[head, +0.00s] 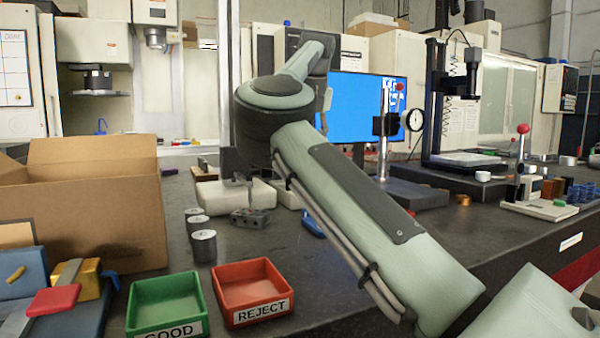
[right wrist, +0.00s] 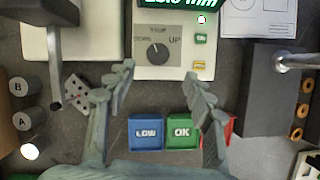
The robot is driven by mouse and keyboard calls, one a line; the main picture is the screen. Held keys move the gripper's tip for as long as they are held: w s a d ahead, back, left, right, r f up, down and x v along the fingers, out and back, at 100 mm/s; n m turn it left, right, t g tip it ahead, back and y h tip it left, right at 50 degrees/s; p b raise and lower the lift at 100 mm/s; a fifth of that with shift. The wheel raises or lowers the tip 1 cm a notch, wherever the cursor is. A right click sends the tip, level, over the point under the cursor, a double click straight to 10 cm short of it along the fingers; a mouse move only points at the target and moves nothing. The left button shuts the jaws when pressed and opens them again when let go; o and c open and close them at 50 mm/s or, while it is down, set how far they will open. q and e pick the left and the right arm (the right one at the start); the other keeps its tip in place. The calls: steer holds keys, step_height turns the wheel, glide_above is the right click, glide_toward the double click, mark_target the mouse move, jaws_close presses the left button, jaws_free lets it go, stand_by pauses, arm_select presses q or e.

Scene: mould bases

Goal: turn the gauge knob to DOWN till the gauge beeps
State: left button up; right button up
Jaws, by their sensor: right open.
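The gauge knob (right wrist: 158,53) is a dark round dial on a white gauge panel (right wrist: 146,72) in the right wrist view. Its white mark points up, slightly left, between the small labels, with UP at its right. A green-lit display (right wrist: 178,14) tops the panel, cut off by the frame edge. My right gripper (right wrist: 163,95) is open and empty; its fingers are spread on either side, nearer the camera than the knob. My left gripper is not in view.
Marked metal cylinders (right wrist: 28,118) stand left. A dark block with a metal post (right wrist: 292,62) stands right. GOOD (head: 165,303) and REJECT (head: 250,290) trays lie in front.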

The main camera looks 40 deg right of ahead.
steer(key=x, duration=0.8)
steer(key=shift+w+a, duration=0.1)
steer(key=shift+a, duration=0.1)
steer(key=shift+r, duration=0.1)
steer(key=c, duration=1.2)
steer(key=shift+o, duration=0.2)
steer(key=shift+d+n+t+y, duration=0.1)
steer(key=shift+n+t+y, duration=0.45)
steer(key=shift+n, duration=1.15)
steer(key=o, duration=1.2)
steer(key=shift+c, duration=0.2)
